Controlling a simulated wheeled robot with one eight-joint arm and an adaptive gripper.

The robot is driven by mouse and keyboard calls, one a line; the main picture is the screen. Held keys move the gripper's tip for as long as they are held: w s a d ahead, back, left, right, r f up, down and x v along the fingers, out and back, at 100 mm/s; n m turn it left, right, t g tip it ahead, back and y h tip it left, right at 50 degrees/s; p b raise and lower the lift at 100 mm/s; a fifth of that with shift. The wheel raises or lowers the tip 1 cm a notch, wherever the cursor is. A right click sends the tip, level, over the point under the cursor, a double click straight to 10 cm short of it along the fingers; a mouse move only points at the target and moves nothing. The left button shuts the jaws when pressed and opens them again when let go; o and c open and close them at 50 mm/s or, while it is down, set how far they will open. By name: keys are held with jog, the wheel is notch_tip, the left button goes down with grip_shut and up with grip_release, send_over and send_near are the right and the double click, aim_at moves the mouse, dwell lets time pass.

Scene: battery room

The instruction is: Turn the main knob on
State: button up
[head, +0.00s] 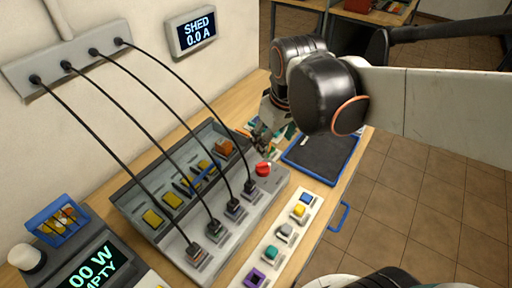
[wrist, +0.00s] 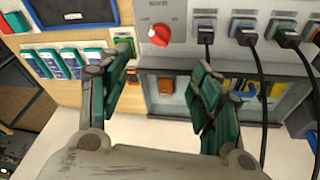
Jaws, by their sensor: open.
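The main knob (head: 263,169) is a round red knob at the far right end of the grey panel (head: 275,186). In the wrist view the red knob (wrist: 159,34) has a white pointer mark and small printed text above it, too small to read. My gripper (head: 264,135) is above the panel's far end, by the knob. In the wrist view my gripper (wrist: 163,75) is open with green-padded fingers well apart. The knob lies ahead of the gap between the fingers, with nothing held. I cannot tell how far the fingertips are from it.
Several black cables run from the wall strip (head: 70,62) to plugs beside the knob. An orange switch (head: 223,148) and yellow switches sit in the recess behind. A blue-rimmed dark tray (head: 296,158) lies right. A wall display (head: 193,31) reads "SHED 0.0 A".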

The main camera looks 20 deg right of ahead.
aim_at(263, 165)
jog(key=w+f+n+g+p, duration=0.2)
jog(key=w+f+n+g, duration=0.15)
jog(key=w, duration=0.25)
notch_tip(263, 165, down, 14)
jog(key=b, duration=0.4)
jog(key=shift+f+b, duration=0.1)
jog(key=shift+b, duration=0.25)
jog(key=shift+c, duration=0.4)
jog(key=c, duration=1)
